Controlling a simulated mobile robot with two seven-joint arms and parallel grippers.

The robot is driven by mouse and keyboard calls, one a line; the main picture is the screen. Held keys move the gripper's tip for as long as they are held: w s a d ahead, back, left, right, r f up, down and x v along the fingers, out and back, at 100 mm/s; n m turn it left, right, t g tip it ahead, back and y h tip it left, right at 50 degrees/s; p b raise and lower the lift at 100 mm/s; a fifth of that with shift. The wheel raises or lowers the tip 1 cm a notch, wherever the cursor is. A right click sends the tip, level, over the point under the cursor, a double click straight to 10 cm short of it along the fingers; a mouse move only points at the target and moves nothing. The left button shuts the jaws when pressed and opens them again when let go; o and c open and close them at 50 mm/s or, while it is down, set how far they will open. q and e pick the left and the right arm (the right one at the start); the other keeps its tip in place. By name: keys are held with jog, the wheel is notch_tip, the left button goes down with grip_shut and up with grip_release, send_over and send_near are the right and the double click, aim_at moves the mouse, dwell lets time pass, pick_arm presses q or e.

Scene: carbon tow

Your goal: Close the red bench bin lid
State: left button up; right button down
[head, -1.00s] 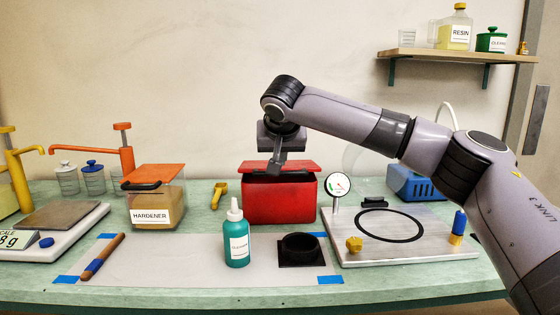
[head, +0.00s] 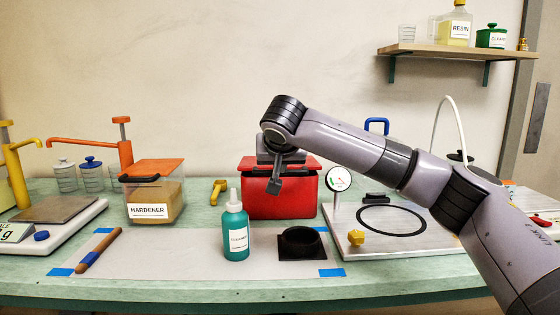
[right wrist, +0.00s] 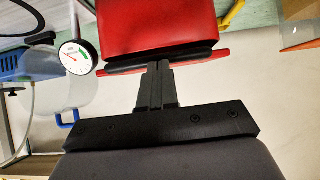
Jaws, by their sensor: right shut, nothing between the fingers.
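The red bench bin (head: 300,198) stands at the back middle of the bench. Its red lid (head: 247,163) lies across the top, partly hidden by my right gripper; whether it is fully seated cannot be told. My right gripper (head: 273,188) is shut and empty, pointing down in front of the bin's face. In the right wrist view the bin (right wrist: 150,25) is at the top, with a black handle strip (right wrist: 190,55) along the lid edge. The fingertips (right wrist: 157,68) overlap that strip; contact cannot be told. My left gripper is out of view.
A teal bottle (head: 236,228) and a black ring block (head: 300,243) stand in front of the bin. A dial gauge (head: 338,180) and plate (head: 345,225) are close on the right.

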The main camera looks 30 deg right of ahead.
pick_arm(q)
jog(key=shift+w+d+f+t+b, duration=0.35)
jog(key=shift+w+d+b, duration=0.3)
jog(key=shift+b, duration=0.35)
pick_arm(e)
notch_tip(320, 180, down, 2)
jog(key=shift+s+f+t+h, duration=0.1)
jog(key=shift+s+t+h, duration=0.05)
jog(key=shift+t+h, duration=0.25)
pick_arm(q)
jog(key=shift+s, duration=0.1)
